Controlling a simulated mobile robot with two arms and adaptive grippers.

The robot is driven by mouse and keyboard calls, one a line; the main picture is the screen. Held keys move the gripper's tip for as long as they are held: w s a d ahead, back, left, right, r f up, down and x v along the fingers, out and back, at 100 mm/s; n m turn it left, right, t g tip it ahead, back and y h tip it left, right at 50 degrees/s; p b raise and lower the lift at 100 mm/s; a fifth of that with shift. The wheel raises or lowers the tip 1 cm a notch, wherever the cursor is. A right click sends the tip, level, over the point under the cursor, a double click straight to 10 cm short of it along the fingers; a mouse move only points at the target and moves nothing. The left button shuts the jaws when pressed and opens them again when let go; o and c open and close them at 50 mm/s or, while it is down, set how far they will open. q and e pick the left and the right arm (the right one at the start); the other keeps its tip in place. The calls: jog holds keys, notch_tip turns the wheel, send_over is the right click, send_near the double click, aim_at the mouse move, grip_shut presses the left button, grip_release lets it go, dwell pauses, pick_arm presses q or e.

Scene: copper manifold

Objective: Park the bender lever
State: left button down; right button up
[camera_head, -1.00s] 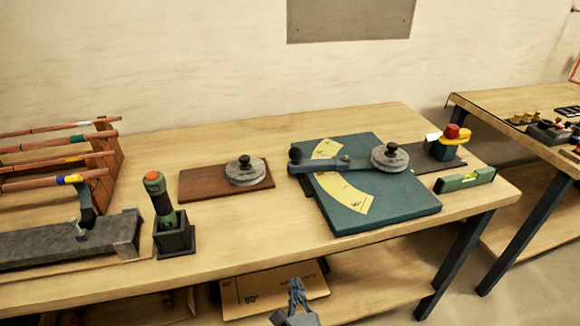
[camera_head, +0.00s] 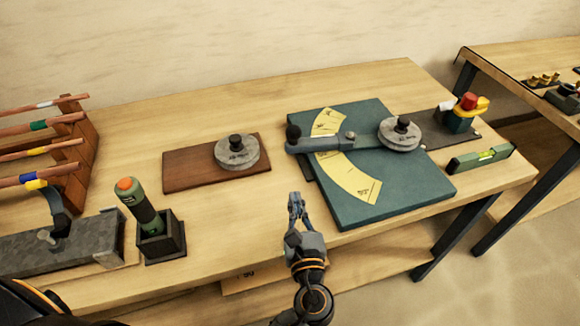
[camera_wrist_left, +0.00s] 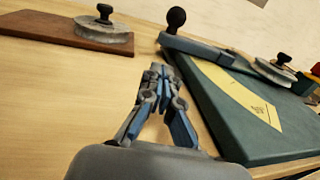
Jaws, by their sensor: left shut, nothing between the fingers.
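The bender lever (camera_head: 325,142) is a grey bar on the teal bender board (camera_head: 404,184), which has a yellow angle scale (camera_head: 349,178). The lever's dark ball knob (camera_head: 293,133) is at its left end, and the round grey die (camera_head: 399,134) is at its right end. In the left wrist view the knob (camera_wrist_left: 176,18) stands up beyond my fingers, with the lever (camera_wrist_left: 198,49) running right from it. My left gripper (camera_head: 295,200) is shut and empty, over the table's front part, left of the board and apart from the lever. My right gripper is not in view.
A brown board (camera_head: 190,168) with a spare grey die (camera_head: 237,152) lies left of the bender. A green tool (camera_head: 141,206) stands in a black holder (camera_head: 162,241). A green level (camera_head: 480,158) lies at right. Bare tabletop lies between the boards.

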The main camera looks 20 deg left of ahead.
aim_at(286, 152)
pick_arm(q)
jog(key=p+x, duration=0.2)
jog(key=x, duration=1.1)
jog(key=shift+w+a+p, duration=0.15)
jog(key=shift+w+p, duration=0.05)
jog(key=shift+p, duration=0.15)
